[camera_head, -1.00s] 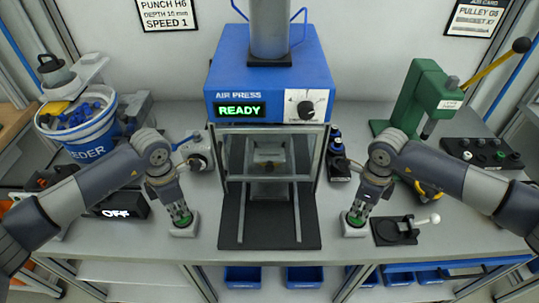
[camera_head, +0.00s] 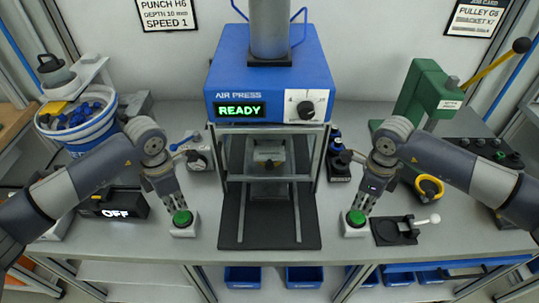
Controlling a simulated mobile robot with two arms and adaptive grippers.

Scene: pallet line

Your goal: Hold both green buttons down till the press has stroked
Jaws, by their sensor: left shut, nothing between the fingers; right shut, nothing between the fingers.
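The blue air press (camera_head: 268,80) stands at the middle of the bench, and its display (camera_head: 239,110) reads READY in green. A green button (camera_head: 182,218) on a white base is left of the press, and another green button (camera_head: 356,217) on a white base is right of it. My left gripper (camera_head: 178,207) is shut with its tips at or just above the left button. My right gripper (camera_head: 358,206) is shut with its tips at or just above the right button. I cannot tell whether the tips touch. Both green tops show clearly. Nothing is in either gripper.
A blue feeder bucket (camera_head: 85,125) with blue parts stands at the left, near a box (camera_head: 120,205) reading OFF. A green lever press (camera_head: 430,95) stands at the right. A black fixture with a white-knobbed handle (camera_head: 395,230) lies right of the right button.

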